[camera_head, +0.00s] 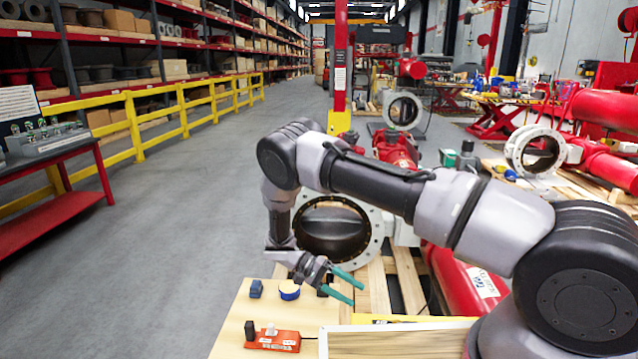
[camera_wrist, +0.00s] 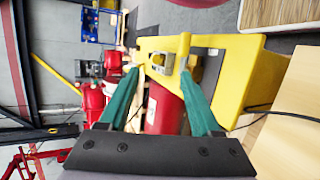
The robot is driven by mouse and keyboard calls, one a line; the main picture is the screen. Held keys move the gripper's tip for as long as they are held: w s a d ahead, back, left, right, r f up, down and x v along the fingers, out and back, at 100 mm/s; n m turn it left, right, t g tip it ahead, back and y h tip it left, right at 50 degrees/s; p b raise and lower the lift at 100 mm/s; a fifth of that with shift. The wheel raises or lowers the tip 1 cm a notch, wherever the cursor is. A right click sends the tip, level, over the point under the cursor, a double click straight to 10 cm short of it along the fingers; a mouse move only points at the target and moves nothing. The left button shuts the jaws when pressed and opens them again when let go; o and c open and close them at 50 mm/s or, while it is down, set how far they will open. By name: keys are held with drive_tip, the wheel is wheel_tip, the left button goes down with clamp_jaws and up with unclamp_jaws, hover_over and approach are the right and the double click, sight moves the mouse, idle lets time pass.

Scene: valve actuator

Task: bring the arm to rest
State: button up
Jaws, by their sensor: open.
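My gripper (camera_head: 347,285) has two green fingers that stand apart with nothing between them. It is held in the air above the front of the wooden table, close to a valve with a round flange (camera_head: 375,232). My arm is bent, with the upper link running across the picture and the forearm dropping down to the gripper. In the wrist view the spread fingers (camera_wrist: 165,98) point toward a yellow part (camera_wrist: 228,75) and a red cylinder (camera_wrist: 165,112); whether they touch anything there I cannot tell.
A red cylinder (camera_head: 455,283) lies to the right. A yellow railing (camera_head: 165,120) and open grey floor (camera_head: 190,200) are at left.

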drive_tip(key=w+d+r+t+y, duration=0.1)
drive_tip(key=d+r+y, duration=0.15)
drive_tip(key=r, duration=0.85)
drive_tip(key=w+d+r+m+y, duration=0.1)
drive_tip(key=r+y, duration=0.3)
drive_tip(key=r, duration=0.7)
drive_tip(key=w+d+r+t+y, duration=0.15)
drive_tip(key=r+y, duration=0.25)
drive_tip(key=r, duration=0.6)
drive_tip(key=s+d+r+t+y, duration=0.2)
drive_tip(key=s+d+r+t, duration=0.2)
drive_tip(key=s+r, duration=0.5)
drive_tip(key=s+d+r+t+y, duration=0.2)
drive_tip(key=s+d+r+t, duration=0.3)
drive_tip(key=r, duration=0.6)
drive_tip(key=s+d, duration=0.2)
drive_tip(key=s, duration=0.1)
drive_tip(key=shift+s+d+m, duration=0.15)
drive_tip(key=shift+s+m, duration=0.25)
